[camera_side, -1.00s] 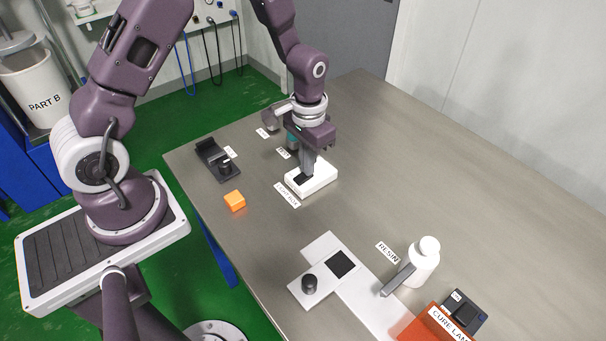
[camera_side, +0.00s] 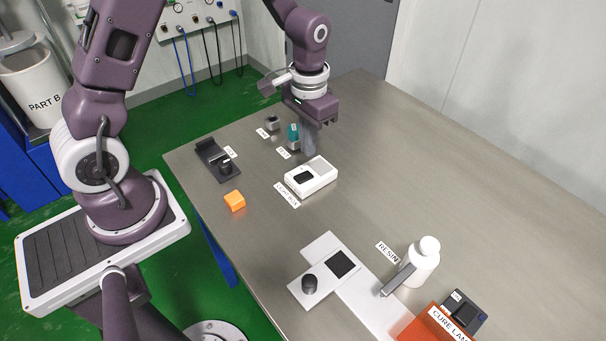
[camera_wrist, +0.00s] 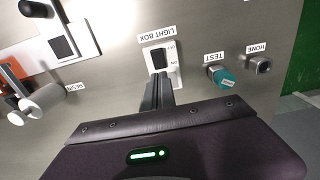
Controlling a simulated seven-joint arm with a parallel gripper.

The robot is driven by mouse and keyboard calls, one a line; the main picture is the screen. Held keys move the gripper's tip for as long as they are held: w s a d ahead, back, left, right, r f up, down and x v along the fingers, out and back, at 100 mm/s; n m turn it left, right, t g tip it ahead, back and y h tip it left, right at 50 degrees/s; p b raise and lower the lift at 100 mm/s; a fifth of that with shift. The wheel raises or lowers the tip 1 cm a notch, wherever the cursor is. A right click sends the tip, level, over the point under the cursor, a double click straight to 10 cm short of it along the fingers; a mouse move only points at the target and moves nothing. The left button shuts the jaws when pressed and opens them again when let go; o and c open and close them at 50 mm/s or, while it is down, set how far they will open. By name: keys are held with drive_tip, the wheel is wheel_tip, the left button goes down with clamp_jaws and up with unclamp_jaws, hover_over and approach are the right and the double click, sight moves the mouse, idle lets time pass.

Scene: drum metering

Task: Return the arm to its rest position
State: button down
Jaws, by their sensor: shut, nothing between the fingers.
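My gripper (camera_side: 309,149) is shut and empty, and hangs above the table just behind the light box in the side view. In the wrist view my gripper (camera_wrist: 159,78) shows its fingers together, their tips at the near edge of the light box. The light box (camera_side: 318,183) is a white block with a black rocker switch (camera_side: 304,176). In the wrist view the light box (camera_wrist: 173,50) has OFF and ON marks beside the switch (camera_wrist: 159,58). No rest mark for the arm shows.
A teal knob labelled TEST (camera_wrist: 222,77) and a grey part labelled HOME (camera_wrist: 260,65) stand close to my gripper. The right side of the table is clear.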

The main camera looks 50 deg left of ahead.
drive_tip(key=shift+r, duration=0.25)
drive_tip(key=s+d+r+t, duration=0.1)
drive_tip(key=s+r, duration=0.3)
drive_tip(key=r, duration=0.3)
drive_tip(key=s+r+t, duration=0.2)
drive_tip(key=s+r, duration=0.1)
drive_tip(key=r, duration=0.4)
drive_tip(key=s+d+r+t, duration=0.1)
drive_tip(key=s+r, duration=0.4)
drive_tip(key=s, duration=0.8)
drive_tip(key=shift+s+r+t, duration=0.35)
drive_tip(key=shift+s+t, duration=0.05)
drive_tip(key=shift+t, duration=0.4)
